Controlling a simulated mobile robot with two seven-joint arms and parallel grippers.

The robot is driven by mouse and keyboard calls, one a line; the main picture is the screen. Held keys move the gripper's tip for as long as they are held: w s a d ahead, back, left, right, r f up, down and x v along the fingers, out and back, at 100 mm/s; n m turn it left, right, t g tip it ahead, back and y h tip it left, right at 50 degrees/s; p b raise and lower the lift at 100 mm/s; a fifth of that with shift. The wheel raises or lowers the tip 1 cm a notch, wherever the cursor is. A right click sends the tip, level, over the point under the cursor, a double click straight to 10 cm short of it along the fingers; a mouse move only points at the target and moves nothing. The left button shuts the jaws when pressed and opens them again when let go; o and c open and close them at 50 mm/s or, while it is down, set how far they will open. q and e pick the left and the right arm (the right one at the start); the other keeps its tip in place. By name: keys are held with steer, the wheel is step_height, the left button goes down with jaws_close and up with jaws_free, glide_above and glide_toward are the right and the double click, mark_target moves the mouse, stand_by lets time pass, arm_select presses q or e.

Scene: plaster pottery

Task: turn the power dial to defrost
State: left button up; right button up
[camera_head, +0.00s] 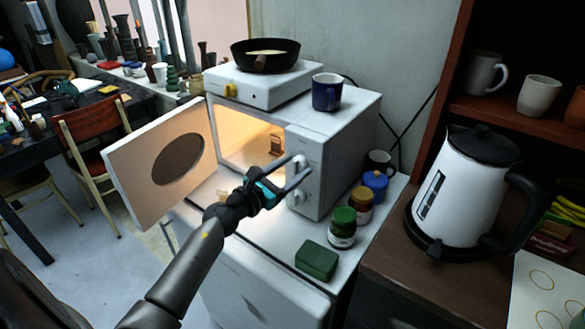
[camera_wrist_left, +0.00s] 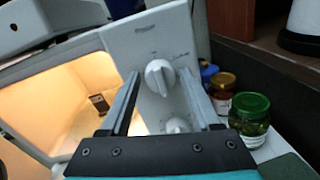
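The white microwave (camera_head: 340,140) stands on a white cabinet with its door (camera_head: 135,165) swung open to the left and its inside lit. Its front panel has an upper dial (camera_wrist_left: 160,77) and a lower dial (camera_wrist_left: 177,125); their labels are too small to read. My left gripper (camera_head: 299,170) is in front of the panel, with its fingers apart. In the left wrist view, the upper dial shows between the fingertips, its grip bar close to upright. I cannot tell whether the fingers touch it. My right gripper is in neither view.
A hotplate with a black pan (camera_head: 265,53) and a blue mug (camera_head: 327,92) stand on the microwave. Several jars, including a green-lidded one (camera_head: 342,228), and a green block (camera_head: 316,260) sit right of and before it. A white kettle (camera_head: 465,190) stands farther right.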

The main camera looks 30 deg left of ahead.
arm_select(q)
jaws_close()
